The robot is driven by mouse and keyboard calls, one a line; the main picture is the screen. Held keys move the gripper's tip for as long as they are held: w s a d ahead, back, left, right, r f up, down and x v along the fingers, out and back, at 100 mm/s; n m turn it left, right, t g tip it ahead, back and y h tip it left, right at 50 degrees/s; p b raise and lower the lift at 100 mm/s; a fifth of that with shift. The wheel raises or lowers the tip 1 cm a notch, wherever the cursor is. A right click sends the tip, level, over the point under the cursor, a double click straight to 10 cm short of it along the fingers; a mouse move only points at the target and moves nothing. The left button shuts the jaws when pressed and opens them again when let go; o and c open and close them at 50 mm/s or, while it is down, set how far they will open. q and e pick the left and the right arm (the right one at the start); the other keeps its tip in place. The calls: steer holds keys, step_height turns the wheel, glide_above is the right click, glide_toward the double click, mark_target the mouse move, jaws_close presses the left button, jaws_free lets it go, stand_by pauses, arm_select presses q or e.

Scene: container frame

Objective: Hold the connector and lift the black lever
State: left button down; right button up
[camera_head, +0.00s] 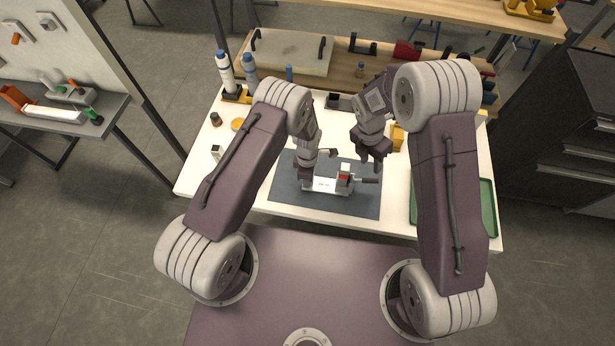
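The white connector (323,185) lies on a dark grey mat (285,192) in the middle of the white table. It has a grey and red block at its right part. The black lever (368,180) sticks out to the right from that block and looks about level. My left gripper (306,174) is down at the connector's left end and hides part of it. Whether its fingers are closed on it cannot be made out. My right gripper (372,158) is above and behind the lever, apart from it, with its fingers spread and empty.
A green tray (489,208) lies at the table's right, partly behind my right arm. Bottles (225,72) and small parts stand at the back left. A yellow item (397,137) is behind my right gripper. A wooden bench (345,77) with tools stands beyond the table.

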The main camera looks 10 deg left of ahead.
stand_by(0.8)
jaws_close()
steer(key=d+n+y, duration=0.1)
steer(key=n+y, duration=0.1)
steer(key=n, duration=0.8)
steer(key=d+n+g+y, duration=0.1)
steer(key=d+n+y, duration=0.1)
steer(key=n, duration=0.8)
steer(key=d+f+n+g+y, duration=0.1)
steer(key=n+y, duration=0.3)
steer(key=n, duration=0.6)
steer(key=shift+d, duration=0.3)
steer(key=s+d+f+m+t+y, duration=0.1)
steer(key=d+m, duration=0.4)
steer(key=d, duration=0.8)
steer(key=shift+d+f+m+t, duration=0.2)
steer(key=shift+f+m+t, duration=0.1)
steer(key=shift+f+t, duration=0.3)
steer(key=shift+r, duration=0.1)
